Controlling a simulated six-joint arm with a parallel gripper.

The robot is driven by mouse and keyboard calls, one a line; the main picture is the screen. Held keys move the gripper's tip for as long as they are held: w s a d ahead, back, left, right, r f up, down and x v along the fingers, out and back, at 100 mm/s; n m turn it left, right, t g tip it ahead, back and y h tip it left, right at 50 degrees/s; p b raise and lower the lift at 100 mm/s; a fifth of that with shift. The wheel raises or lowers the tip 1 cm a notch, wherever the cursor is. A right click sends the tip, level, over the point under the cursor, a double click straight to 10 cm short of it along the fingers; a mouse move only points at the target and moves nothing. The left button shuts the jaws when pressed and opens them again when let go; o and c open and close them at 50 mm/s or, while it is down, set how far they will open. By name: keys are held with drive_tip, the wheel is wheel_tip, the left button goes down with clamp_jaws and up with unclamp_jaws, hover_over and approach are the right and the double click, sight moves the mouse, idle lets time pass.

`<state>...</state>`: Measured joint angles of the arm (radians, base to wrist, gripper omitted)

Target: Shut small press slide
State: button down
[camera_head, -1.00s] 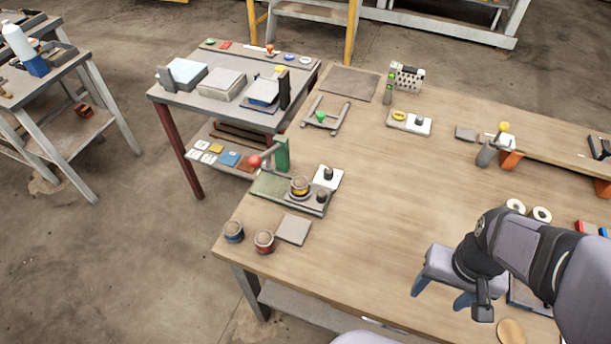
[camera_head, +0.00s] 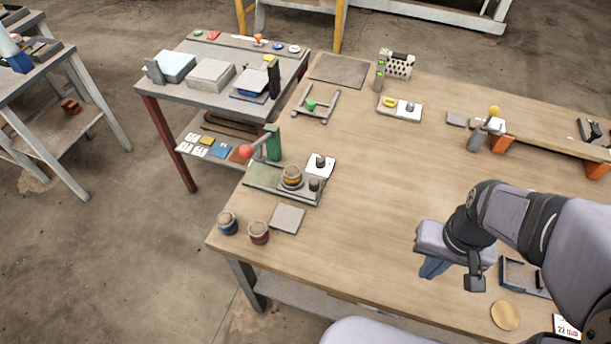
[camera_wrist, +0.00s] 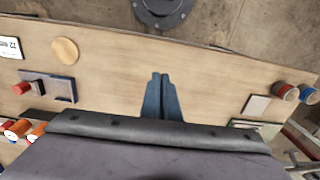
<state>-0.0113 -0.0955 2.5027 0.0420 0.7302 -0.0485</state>
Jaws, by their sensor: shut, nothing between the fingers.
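The small press (camera_head: 273,143) stands at the table's left end, with a green post, a red-ball lever and a green base plate. A grey slide (camera_head: 304,196) sits on the base's right part. It bears a yellow-banded pot (camera_head: 291,178) and a small dark knob (camera_head: 314,184). The slide appears offset from the post, but I cannot tell how far out it is. My gripper (camera_head: 433,267) is above the table's front part, well right of the press, pointing down. Its blue fingers are together and empty in the wrist view (camera_wrist: 161,99).
Two pots, blue-banded (camera_head: 227,223) and red-banded (camera_head: 258,232), stand by a grey pad (camera_head: 287,219) in front of the press. A white plate with a knob (camera_head: 320,165) lies right behind the slide. The table's middle is clear. A dark tray (camera_head: 520,276) is right of my gripper.

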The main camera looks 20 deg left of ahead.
drive_tip(key=w+a+f+n+y+b, duration=0.3)
drive_tip(key=w+a+y+b, duration=0.15)
drive_tip(key=w+a, duration=0.95)
drive_tip(key=n+t+y, duration=0.1)
drive_tip(key=n+y, duration=0.2)
drive_tip(key=n, duration=0.1)
approach(304, 174)
drive_tip(key=shift+h, duration=0.25)
drive_tip(key=w+f, duration=0.1)
drive_tip(key=f, duration=0.1)
drive_tip(key=w+f, duration=0.1)
drive_tip(key=shift+f, duration=0.4)
drive_tip(key=shift+s+a+r+p, duration=0.1)
drive_tip(key=shift+s+a+p, duration=0.1)
drive_tip(key=shift+a+p, duration=0.3)
drive_tip(key=shift+s+a+p, duration=0.25)
drive_tip(key=shift+a+p, duration=0.1)
drive_tip(key=shift+a, duration=0.15)
drive_tip(key=shift+s+a+p, duration=0.3)
drive_tip(key=shift+s+a, duration=0.15)
drive_tip(key=shift+a, duration=0.25)
